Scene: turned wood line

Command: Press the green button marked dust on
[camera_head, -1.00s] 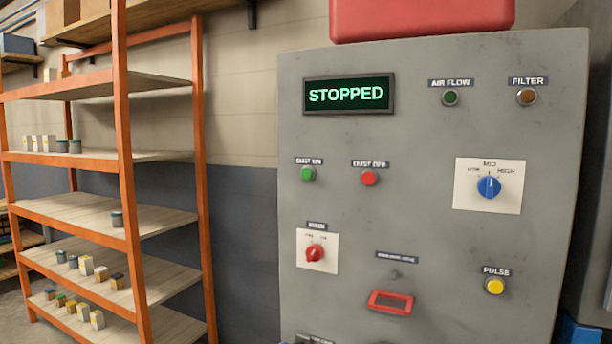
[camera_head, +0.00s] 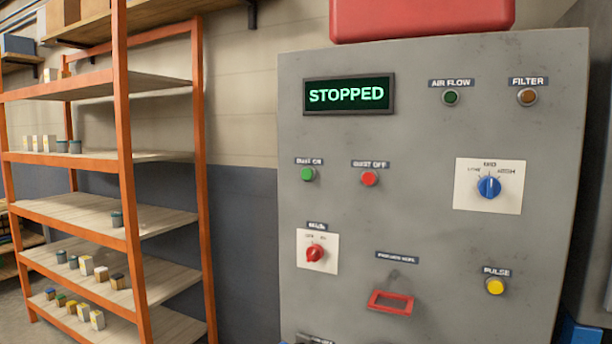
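The green button (camera_head: 308,174) sits under a label reading DUST ON, on the left part of a grey control panel (camera_head: 430,150). A red button (camera_head: 369,178) under a DUST OFF label is to its right. The display (camera_head: 348,94) above them reads STOPPED in green letters. Nothing covers the green button. Neither of my grippers shows in the head view. A small dark grey shape at the panel's lower left edge is too cut off to identify.
The panel also carries a blue selector knob (camera_head: 489,187), a red selector knob (camera_head: 315,253), a yellow PULSE button (camera_head: 495,286) and a red rectangular handle (camera_head: 390,302). An orange-framed shelf (camera_head: 126,180) with small boxes and cans stands at the left.

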